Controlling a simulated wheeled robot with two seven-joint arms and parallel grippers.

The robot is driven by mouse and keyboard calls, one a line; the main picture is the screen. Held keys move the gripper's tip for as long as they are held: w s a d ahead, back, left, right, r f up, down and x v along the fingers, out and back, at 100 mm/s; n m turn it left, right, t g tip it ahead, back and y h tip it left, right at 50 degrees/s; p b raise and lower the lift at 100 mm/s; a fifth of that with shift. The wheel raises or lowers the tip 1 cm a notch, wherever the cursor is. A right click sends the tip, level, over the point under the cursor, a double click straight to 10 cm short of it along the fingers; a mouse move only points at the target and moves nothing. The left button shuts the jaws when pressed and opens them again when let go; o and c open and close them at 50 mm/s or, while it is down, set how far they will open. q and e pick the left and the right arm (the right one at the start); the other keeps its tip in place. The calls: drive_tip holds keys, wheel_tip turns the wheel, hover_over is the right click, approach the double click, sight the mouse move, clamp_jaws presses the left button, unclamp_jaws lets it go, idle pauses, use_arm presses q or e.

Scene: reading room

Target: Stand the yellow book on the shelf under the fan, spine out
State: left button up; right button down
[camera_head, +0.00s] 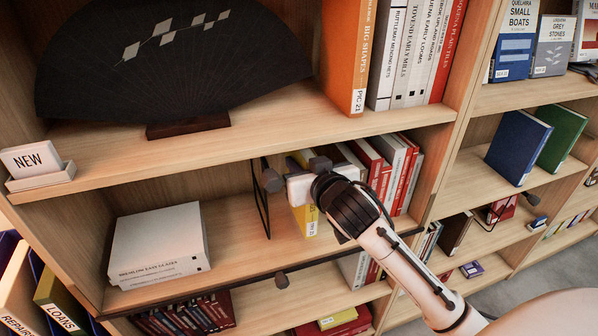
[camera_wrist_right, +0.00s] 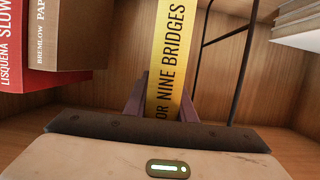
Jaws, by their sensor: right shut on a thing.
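The yellow book (camera_head: 308,220) is upright on the shelf level (camera_head: 235,222) directly below the black fan (camera_head: 175,60). My right gripper (camera_head: 305,180) is shut on it and hides its upper part in the head view. In the right wrist view the yellow spine (camera_wrist_right: 171,60), lettered "OR NINE BRIDGES", faces my gripper (camera_wrist_right: 160,105), one finger on each side. The spine thus points out of the shelf. I cannot tell whether the book's foot bears on the board. My left gripper is not in view.
A black wire bookend (camera_head: 262,205) stands just left of the yellow book. A row of red and white books (camera_head: 385,165) stands to its right. A white book stack (camera_head: 158,245) lies at the shelf's left, with bare board between it and the bookend. A "NEW" sign (camera_head: 35,160) sits above.

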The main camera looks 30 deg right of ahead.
drive_tip(key=shift+w+d+r, duration=0.1)
drive_tip(key=shift+w+r, duration=0.1)
drive_tip(key=shift+w, duration=0.35)
wheel_tip(320, 180, down, 4)
drive_tip(key=shift+w+r, duration=0.15)
drive_tip(key=c, duration=1.5)
unclamp_jaws()
drive_tip(key=v, duration=1.2)
drive_tip(key=shift+d, duration=0.1)
